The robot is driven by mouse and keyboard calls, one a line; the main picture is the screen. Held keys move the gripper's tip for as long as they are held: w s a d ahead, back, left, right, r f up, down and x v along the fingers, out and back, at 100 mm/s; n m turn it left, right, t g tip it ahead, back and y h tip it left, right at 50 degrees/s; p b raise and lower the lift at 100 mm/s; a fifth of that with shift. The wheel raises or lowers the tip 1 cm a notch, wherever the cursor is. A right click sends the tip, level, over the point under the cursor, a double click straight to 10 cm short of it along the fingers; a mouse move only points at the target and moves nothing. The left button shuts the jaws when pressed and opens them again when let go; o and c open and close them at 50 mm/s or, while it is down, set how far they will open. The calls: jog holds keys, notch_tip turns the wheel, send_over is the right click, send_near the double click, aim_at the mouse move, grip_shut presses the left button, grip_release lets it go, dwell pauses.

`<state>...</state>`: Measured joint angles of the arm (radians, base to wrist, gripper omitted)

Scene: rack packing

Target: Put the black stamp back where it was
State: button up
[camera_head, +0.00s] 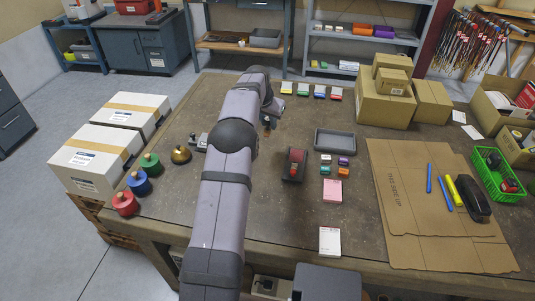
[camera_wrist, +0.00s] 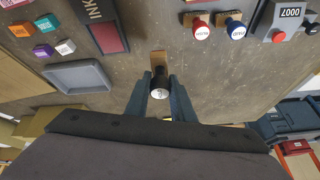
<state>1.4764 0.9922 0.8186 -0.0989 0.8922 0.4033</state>
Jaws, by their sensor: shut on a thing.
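The black stamp (camera_wrist: 160,82) has a black handle with a white round label on top and a wooden base. My gripper (camera_wrist: 159,92) is shut on it, one finger on each side of the handle. In the head view my gripper (camera_head: 269,121) is past the end of my arm, with the stamp's wooden base below it. I cannot tell whether the base touches the table. A red-topped stamp (camera_wrist: 201,30) and a blue-topped stamp (camera_wrist: 236,28) stand beside each other to the right in the wrist view. My arm seems to hide them in the head view.
The ink pad (camera_head: 295,165) lies right of my arm, with a grey tray (camera_head: 335,140) and several small coloured boxes nearby. A numbering device (camera_wrist: 280,20) is beyond the blue-topped stamp. Brass and coloured weights (camera_head: 151,163) stand at the table's left. Bare tabletop surrounds the held stamp.

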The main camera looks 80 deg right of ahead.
aim_at(266, 135)
jog(key=shift+f+p, duration=1.25)
jog(key=shift+f, duration=3.75)
jog(key=shift+f, duration=0.2)
jog(key=o, duration=0.9)
jog(key=shift+c, duration=0.2)
jog(key=shift+r, duration=0.15)
jog(key=shift+r, duration=0.15)
jog(key=b+v, duration=0.2)
jog(key=v, duration=0.9)
jog(key=shift+a+r+b, duration=0.2)
jog(key=shift+r+b, duration=0.1)
jog(key=shift+r, duration=0.05)
